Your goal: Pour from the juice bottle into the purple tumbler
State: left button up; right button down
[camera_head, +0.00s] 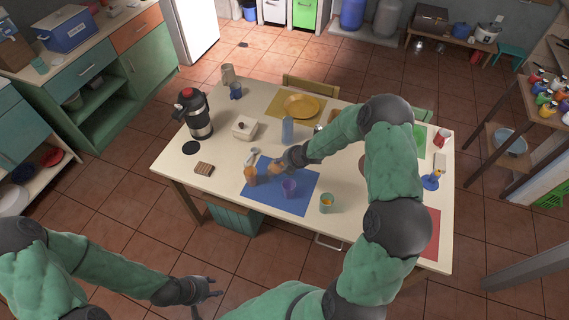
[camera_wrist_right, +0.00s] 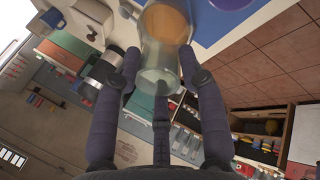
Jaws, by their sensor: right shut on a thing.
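The juice bottle (camera_wrist_right: 165,40) is clear with orange juice in it, and my right gripper (camera_wrist_right: 160,75) is shut around it. In the head view the right gripper (camera_head: 281,166) is low over the blue mat, with part of the orange bottle (camera_head: 274,170) showing at its fingers. The purple tumbler (camera_head: 289,187) stands upright on the mat, just below and right of that gripper. Part of a purple thing, probably the tumbler (camera_wrist_right: 231,3), shows at the top of the wrist view. I cannot tell the bottle's exact tilt. My left gripper (camera_head: 213,288) is open and empty, off the table's front.
The table's front left is mostly clear.

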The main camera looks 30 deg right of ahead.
jog(key=shift+w+d+f+t+b, duration=0.1)
jog(key=shift+f+t+b, duration=0.3)
jog(key=shift+f+b, duration=0.75)
jog(key=t+b, duration=0.1)
jog(key=b, duration=0.2)
jog(key=shift+f+b, duration=0.15)
jog(key=shift+b, duration=0.15)
notch_tip(320, 180, down, 4)
jog(key=t+y+b, duration=0.1)
jog(key=t+b, duration=0.3)
jog(key=b, duration=0.2)
jog(key=shift+s+f+t+b, duration=0.2)
jog(key=shift+t+b, duration=0.3)
jog(key=shift+b, duration=0.35)
jog(key=shift+f+t+b, duration=0.1)
jog(key=shift+t+b, duration=0.2)
jog(key=r+t+b, duration=0.1)
jog(key=b, duration=0.2)
jog(key=shift+t+b, duration=0.3)
jog(key=shift+b, duration=0.05)
jog(key=shift+y+b, duration=0.3)
jog(key=shift+b, duration=0.1)
dwell(3.2)
